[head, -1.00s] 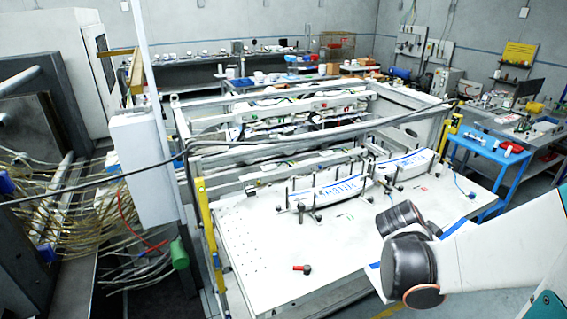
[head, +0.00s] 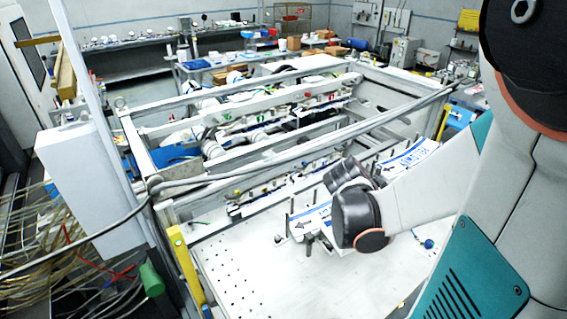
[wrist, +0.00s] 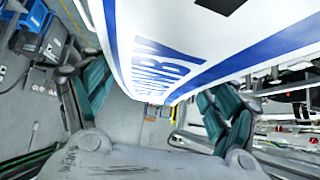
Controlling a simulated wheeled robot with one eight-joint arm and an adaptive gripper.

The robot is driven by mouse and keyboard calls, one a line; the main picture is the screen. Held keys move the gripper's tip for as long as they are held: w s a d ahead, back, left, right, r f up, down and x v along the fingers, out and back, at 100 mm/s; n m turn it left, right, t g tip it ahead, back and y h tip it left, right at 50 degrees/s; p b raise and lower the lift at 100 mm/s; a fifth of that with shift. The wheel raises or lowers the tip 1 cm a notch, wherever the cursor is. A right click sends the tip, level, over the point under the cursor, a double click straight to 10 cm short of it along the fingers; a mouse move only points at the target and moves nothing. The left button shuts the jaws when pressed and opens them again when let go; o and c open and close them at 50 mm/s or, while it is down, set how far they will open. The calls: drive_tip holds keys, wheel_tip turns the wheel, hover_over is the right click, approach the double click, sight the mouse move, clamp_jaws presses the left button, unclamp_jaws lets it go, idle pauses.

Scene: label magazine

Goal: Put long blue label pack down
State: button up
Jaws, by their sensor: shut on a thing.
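The long blue label pack (wrist: 165,50), white with blue lettering and a blue stripe, fills the upper middle of the wrist view. My gripper (wrist: 150,98) is shut on it, with teal fingers on either side. In the head view my dark wrist joints hide the gripper. White-and-blue label packs show on the worktable there: one stretch (head: 308,222) at left of my wrist and another (head: 410,158) behind it to the right. I cannot tell which stretch is held, or whether the held pack touches the table.
Short dark posts (head: 309,244) stand beside the packs on the white perforated worktable (head: 270,280). Its front part is clear. A metal frame (head: 250,120) with rails and a hanging cable stands behind. A yellow upright (head: 187,272) and a grey box (head: 92,190) stand left.

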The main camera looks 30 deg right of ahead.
drive_tip(key=w+f, duration=0.1)
drive_tip(key=w, duration=0.4)
drive_tip(key=w+a+f+b, duration=0.1)
drive_tip(key=w, duration=0.4)
drive_tip(key=w+f, duration=0.1)
drive_tip(key=w, duration=0.5)
drive_tip(key=shift+a+f, duration=0.15)
drive_tip(key=shift+f, duration=0.2)
drive_tip(key=shift+r, duration=0.1)
drive_tip(key=o, duration=1.5)
drive_tip(key=shift+o, duration=0.2)
